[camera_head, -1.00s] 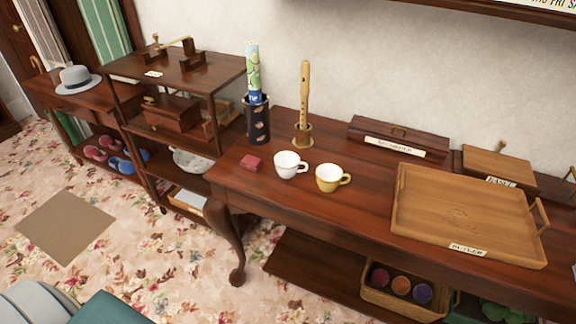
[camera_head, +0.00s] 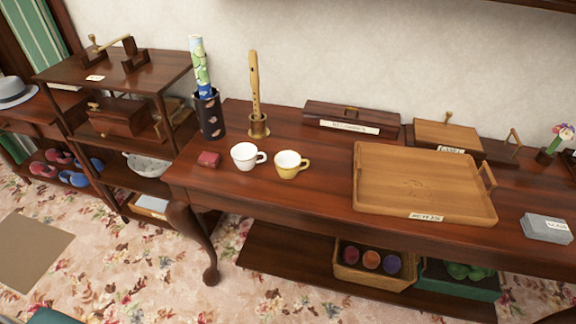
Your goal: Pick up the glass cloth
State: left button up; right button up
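No thing in view is plainly marked as the glass cloth. A grey, flat, folded-looking stack (camera_head: 546,228) with a white label lies at the right end of the long wooden table (camera_head: 300,212); the label is too small to read, and I cannot tell if it is cloth. A rolled blue, green and white printed piece (camera_head: 200,68) stands upright in a dark patterned holder (camera_head: 210,116) at the table's back left; its material is unclear. Neither of my grippers shows in the head view.
A large wooden tray (camera_head: 424,181) fills the middle right. Shelves (camera_head: 115,70) adjoin at left.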

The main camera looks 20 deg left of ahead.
aim_at(545, 228)
jog(key=z, duration=1.3)
